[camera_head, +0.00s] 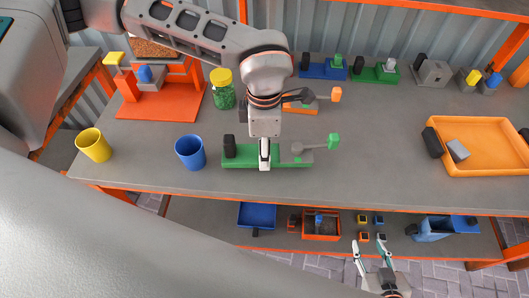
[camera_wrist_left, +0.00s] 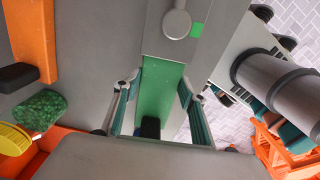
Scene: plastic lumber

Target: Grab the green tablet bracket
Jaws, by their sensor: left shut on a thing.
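The green tablet bracket (camera_head: 215,158) lies near the front edge of the table. It has a long green base, a black block at its left end and a grey lever with a green knob at its right end. My left gripper (camera_head: 265,156) comes down over its middle. In the left wrist view, its fingers (camera_wrist_left: 160,105) stand on both sides of the green base (camera_wrist_left: 163,85), shut on it. My right gripper (camera_head: 368,252) is open and empty, low in front of the lower shelf.
A blue cup (camera_head: 190,153) and a yellow cup (camera_head: 93,145) stand left of the bracket. A green jar (camera_head: 222,90) and an orange bracket (camera_head: 300,106) are behind. An orange tray (camera_head: 484,143) is at right. The table between bracket and tray is clear.

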